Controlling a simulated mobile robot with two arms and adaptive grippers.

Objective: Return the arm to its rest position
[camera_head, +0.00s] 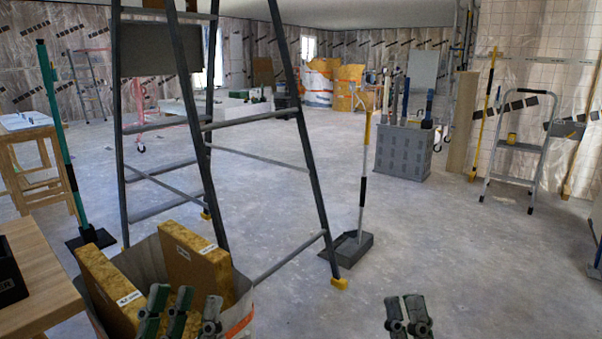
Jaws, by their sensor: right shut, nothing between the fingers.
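My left gripper (181,312) shows at the bottom edge, in front of a grey bag with an orange band (242,322). Its dark green fingers overlap the bag in the picture. I cannot tell whether they are open or shut, or touch anything. Two yellow-brown panels with white labels stand in the bag, a left one (108,290) and a right one (196,262). My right gripper (406,316) is at the bottom edge, right of the middle, over bare floor. Its fingers are shut with nothing between them. Both arms are mostly out of view below.
A tall dark ladder (315,180) stands ahead of the bag. A wooden table (40,275) is at lower left. A long-handled dustpan (347,246), a grey crate of tools (403,153) and a step ladder (517,148) stand farther off. The floor at lower right is mostly clear.

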